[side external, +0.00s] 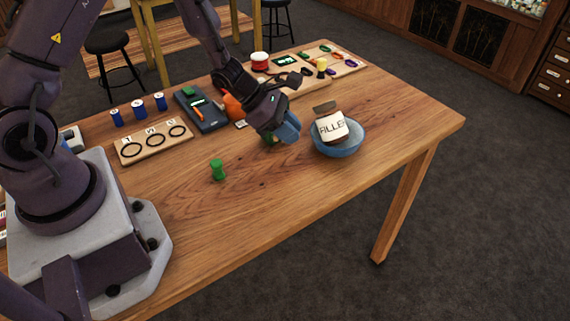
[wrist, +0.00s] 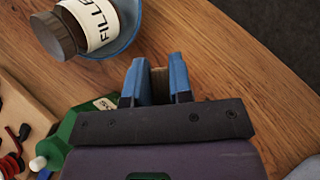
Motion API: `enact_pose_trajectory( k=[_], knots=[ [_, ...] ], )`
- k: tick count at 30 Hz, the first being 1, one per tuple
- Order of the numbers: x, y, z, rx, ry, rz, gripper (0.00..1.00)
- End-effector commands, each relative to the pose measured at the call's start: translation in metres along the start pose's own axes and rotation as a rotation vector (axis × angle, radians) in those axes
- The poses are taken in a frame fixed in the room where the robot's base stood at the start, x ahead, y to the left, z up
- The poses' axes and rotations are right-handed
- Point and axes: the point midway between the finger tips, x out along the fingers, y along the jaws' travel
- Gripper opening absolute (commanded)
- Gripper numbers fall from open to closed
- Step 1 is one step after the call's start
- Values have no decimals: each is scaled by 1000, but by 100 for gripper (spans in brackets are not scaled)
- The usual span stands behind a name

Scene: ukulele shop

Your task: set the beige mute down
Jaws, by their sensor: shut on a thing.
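The beige mute (wrist: 159,84) shows as a narrow tan-brown strip between the blue fingers of my gripper (wrist: 156,78) in the wrist view. My gripper is shut on it. In the side external view my gripper (side external: 287,131) points down over the wooden table (side external: 330,190), just left of a blue bowl (side external: 349,150). The mute is hidden there behind the fingers. I cannot tell whether it touches the table.
A jar labelled FILLER (side external: 331,126) leans tilted in the bowl. A green spool-shaped piece (side external: 217,170) stands front left. A green bottle (wrist: 72,133) lies left of my gripper in the wrist view. A ring board (side external: 153,143) is further left. The front right tabletop is clear.

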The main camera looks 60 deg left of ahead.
Motion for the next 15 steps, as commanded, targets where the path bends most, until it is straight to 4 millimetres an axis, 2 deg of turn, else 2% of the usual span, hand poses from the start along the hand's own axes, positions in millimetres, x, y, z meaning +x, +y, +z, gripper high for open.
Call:
enact_pose_trajectory(
  k=[3, 15],
  knots=[
    [16, -1, -16, -4, 3, -4, 0],
    [51, 0, -52, -3, 2, -1, 0]
  ],
)
